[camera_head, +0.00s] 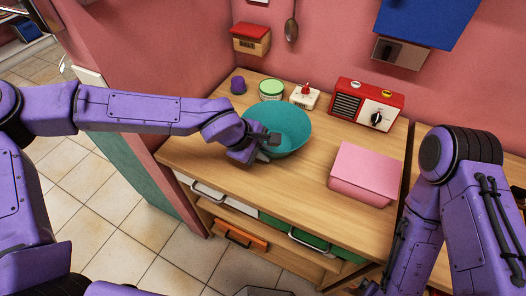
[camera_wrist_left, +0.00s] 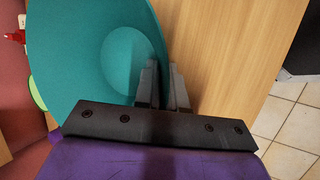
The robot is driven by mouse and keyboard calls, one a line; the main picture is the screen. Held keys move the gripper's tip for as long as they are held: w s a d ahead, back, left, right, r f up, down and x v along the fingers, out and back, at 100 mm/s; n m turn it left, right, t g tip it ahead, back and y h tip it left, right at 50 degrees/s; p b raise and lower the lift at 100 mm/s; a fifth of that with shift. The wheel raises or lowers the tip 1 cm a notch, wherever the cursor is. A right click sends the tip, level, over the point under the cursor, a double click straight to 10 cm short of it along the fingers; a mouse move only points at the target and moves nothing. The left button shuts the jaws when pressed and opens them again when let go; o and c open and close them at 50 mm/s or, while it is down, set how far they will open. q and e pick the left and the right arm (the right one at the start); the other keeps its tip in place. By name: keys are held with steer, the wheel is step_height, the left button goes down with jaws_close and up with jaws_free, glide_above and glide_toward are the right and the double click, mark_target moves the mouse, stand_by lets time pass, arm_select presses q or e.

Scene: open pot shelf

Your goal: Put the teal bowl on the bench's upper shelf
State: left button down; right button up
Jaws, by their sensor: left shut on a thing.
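The teal bowl (camera_head: 284,127) is at the back middle of the wooden bench top (camera_head: 233,165). My left gripper (camera_head: 264,148) is shut on the bowl's near rim, reaching in from the left. In the left wrist view the bowl (camera_wrist_left: 90,45) fills the upper left, and the fingers of the left gripper (camera_wrist_left: 163,88) close on its edge. The bowl looks roughly upright; I cannot tell whether its base touches the wood. My right arm shows at the right, but its gripper is out of the picture.
A pink box (camera_head: 366,172) lies to the right of the bowl. Behind are a red radio (camera_head: 365,103), a white timer (camera_head: 304,96), a green-lidded jar (camera_head: 271,89) and a purple pot (camera_head: 238,85). Drawers and a lower opening (camera_head: 285,250) sit under the top. The front left top is clear.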

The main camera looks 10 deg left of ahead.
arm_select(q)
steer(key=shift+s, duration=0.1)
steer(key=c, duration=1.2)
jaws_free()
steer(key=shift+f, duration=0.1)
